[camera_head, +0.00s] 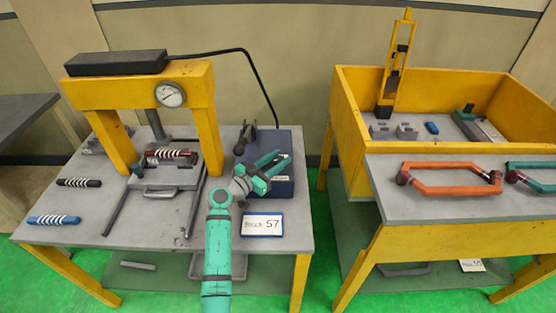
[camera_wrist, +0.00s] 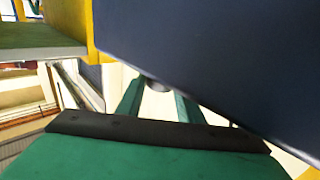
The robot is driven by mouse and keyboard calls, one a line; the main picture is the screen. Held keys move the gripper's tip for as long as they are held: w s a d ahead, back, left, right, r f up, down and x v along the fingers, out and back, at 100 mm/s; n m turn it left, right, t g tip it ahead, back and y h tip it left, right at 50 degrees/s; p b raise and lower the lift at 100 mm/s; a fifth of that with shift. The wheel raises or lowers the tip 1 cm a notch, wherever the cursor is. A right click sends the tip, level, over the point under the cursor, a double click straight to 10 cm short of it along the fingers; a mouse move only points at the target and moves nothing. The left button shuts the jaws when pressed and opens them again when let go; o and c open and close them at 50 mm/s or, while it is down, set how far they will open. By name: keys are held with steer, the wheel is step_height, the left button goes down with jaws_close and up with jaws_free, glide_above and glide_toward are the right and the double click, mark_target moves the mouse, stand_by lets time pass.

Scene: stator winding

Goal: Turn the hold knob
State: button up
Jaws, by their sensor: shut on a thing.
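My gripper (camera_head: 273,163) is at the front of the dark blue box (camera_head: 285,141) on the left table. In the wrist view the box (camera_wrist: 220,50) fills the upper right as a dark slanted face. My two green fingers (camera_wrist: 158,98) reach under its lower edge. A small dark rounded piece, seemingly the hold knob (camera_wrist: 153,85), shows between the fingertips at that edge. The fingers are shut on it, though the contact itself is mostly hidden. In the head view my gripper and arm cover the knob. A black cable runs from the box to the press.
A yellow press (camera_head: 140,84) with a gauge (camera_head: 170,94) stands left of my arm, with a striped roll under it. A number card (camera_head: 262,225) lies just right of my forearm. A yellow-walled bench (camera_head: 355,128) stands right, beyond a floor gap.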

steer(key=shift+f+m+g+h, duration=0.1)
steer(key=shift+m+g+h, duration=0.95)
steer(key=shift+g, duration=0.25)
steer(key=o, duration=1.1)
steer(key=shift+c, duration=0.2)
steer(key=v, duration=1.1)
steer(key=shift+w, duration=0.15)
